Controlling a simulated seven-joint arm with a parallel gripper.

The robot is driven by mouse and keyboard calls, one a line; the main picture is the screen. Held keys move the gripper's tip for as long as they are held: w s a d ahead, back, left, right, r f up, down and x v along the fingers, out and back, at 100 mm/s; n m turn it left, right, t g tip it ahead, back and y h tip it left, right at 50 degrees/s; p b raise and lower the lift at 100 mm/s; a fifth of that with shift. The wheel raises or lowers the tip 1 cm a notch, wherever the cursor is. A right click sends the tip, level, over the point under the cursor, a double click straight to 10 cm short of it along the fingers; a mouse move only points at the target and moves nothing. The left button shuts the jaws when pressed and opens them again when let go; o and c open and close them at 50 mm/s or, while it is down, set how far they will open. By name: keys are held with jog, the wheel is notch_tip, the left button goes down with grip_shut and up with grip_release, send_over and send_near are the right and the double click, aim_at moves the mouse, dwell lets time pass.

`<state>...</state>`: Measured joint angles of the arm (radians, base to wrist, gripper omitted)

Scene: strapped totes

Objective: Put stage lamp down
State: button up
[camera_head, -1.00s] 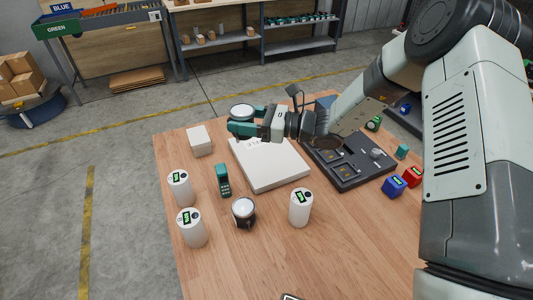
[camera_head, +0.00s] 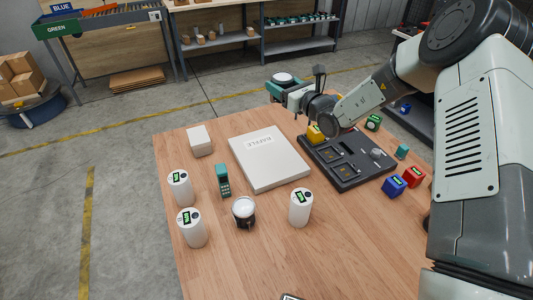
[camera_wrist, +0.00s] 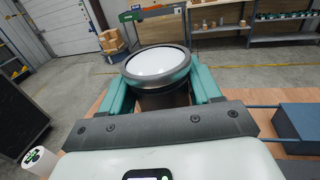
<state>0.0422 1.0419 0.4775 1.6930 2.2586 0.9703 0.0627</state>
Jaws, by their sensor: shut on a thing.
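A stage lamp (camera_head: 283,77) with a round white face and dark rim is held in my gripper (camera_head: 281,86). The wrist view shows the lamp (camera_wrist: 157,62) face up between the two teal fingers, which are shut on its sides. The gripper is raised near the far edge of the table, behind the white box and left of the dark tray. A similar round lamp (camera_head: 243,210) stands on the table near the front, between white cylinders. The underside of the held lamp is hidden.
A flat white lettered box (camera_head: 280,178) lies mid-table. The front of the wooden table (camera_head: 330,250) is mostly bare.

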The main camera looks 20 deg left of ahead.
send_over(280, 150)
notch_tip(280, 150, down, 20)
jog(key=shift+a+f, duration=0.1)
jog(key=shift+f, duration=0.1)
dwell(0.3)
jog(key=shift+f, duration=0.15)
jog(key=o, duration=1.2)
